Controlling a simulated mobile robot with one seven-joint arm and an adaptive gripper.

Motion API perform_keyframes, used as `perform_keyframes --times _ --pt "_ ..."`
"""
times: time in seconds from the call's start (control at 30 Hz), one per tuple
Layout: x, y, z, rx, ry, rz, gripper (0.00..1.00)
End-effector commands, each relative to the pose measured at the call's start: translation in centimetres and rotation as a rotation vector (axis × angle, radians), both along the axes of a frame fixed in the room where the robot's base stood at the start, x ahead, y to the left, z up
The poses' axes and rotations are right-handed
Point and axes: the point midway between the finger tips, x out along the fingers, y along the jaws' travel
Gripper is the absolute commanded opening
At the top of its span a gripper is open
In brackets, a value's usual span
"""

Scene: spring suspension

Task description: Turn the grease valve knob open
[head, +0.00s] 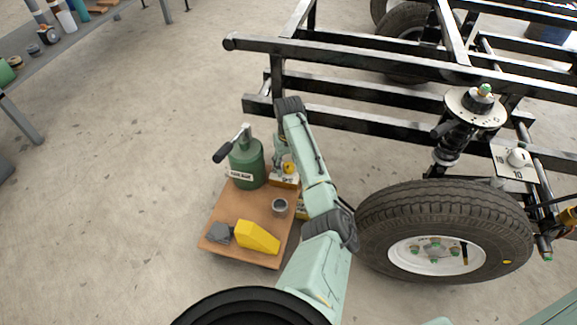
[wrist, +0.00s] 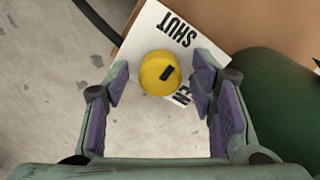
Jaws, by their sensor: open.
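The yellow grease valve knob (wrist: 160,73) is round, with a short black mark slanting toward the upper right, roughly on the side of the word SHUT. It stands on a white label plate (wrist: 150,25); a second word below it is partly hidden. In the head view the knob (head: 289,168) sits beside the green grease canister (head: 246,163). My gripper (head: 280,152) is above the valve, partly hidden by my arm. In the wrist view its fingers stand apart on both sides of the knob, with visible gaps and nothing held.
A wooden board (head: 225,208) carries the canister with its lever, a grey cup (head: 280,207), a yellow block (head: 257,237) and a dark grey piece (head: 219,233). A tyre (head: 375,222) and black frame rails (head: 330,117) stand close on the right.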

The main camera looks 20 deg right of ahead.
Motion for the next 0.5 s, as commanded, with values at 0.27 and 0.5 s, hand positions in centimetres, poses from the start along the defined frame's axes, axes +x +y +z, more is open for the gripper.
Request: perform_keyframes --times 0.27,0.5 --pt "-0.02 0.00 -0.11 0.000 0.001 0.000 0.50" --pt "-0.02 0.01 -0.09 0.000 0.001 0.000 0.34"
